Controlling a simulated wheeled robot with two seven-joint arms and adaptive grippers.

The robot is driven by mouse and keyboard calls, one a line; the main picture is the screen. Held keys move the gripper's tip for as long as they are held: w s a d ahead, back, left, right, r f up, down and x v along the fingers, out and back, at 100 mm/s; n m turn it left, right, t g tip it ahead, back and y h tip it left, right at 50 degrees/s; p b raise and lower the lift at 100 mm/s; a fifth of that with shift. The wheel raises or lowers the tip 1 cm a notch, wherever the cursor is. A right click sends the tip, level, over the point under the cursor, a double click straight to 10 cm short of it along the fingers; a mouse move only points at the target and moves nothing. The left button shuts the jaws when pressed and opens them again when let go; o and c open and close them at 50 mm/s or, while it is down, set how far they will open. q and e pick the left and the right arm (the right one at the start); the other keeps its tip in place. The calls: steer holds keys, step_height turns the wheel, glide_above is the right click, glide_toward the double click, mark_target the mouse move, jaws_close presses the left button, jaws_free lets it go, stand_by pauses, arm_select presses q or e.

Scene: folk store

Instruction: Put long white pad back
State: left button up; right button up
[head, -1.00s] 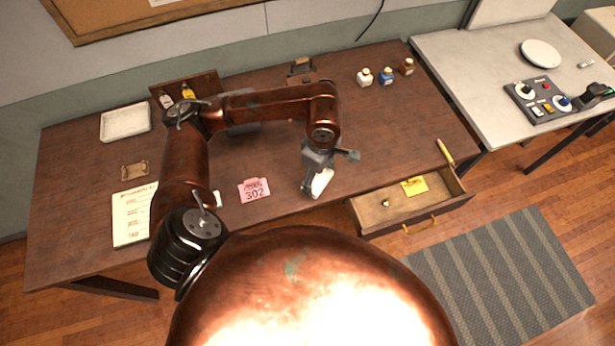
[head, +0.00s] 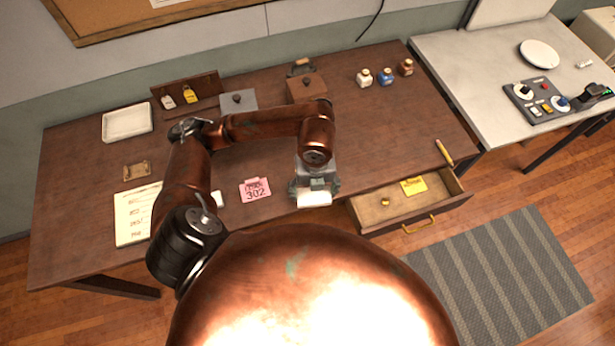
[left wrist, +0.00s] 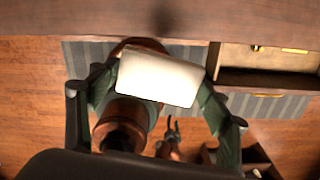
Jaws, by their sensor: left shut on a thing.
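The long white pad (head: 314,199) is held in my left gripper (head: 314,187), over the front edge of the table just left of the open drawer. In the left wrist view the white pad (left wrist: 158,77) lies crosswise between the two fingers of my left gripper (left wrist: 158,88). The fingers are shut on its ends. My right gripper cannot be made out in the head view.
The brown table (head: 400,130) holds a pink 302 tag (head: 255,190), a paper list (head: 137,215), a white tray (head: 127,123), a grey lidded box (head: 238,101), a wooden box (head: 306,88) and small bottles (head: 386,76). The open drawer (head: 375,214) holds a yellow note (head: 413,186).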

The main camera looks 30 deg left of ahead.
arm_select(q)
steer(key=shift+s+n, duration=0.15)
steer(key=shift+n, duration=0.85)
steer(key=shift+a+f, duration=0.1)
steer(key=shift+n, duration=0.3)
steer(key=w+a+f, duration=0.2)
steer(key=w+f, duration=0.1)
steer(key=w+a+f, duration=0.2)
steer(key=w+a, duration=0.1)
steer(key=w+a+f+p, duration=0.1)
steer(key=w+a+f, duration=0.2)
steer(key=w, duration=0.1)
steer(key=shift+f, duration=0.3)
steer(key=shift+w+a+f, duration=0.1)
steer(key=shift+w+f, duration=0.1)
steer(key=shift+f, duration=0.15)
step_height(320, 180, down, 4)
steer(key=shift+w+a+r+p, duration=0.15)
steer(key=shift+r+p, duration=0.05)
steer(key=shift+p, duration=0.3)
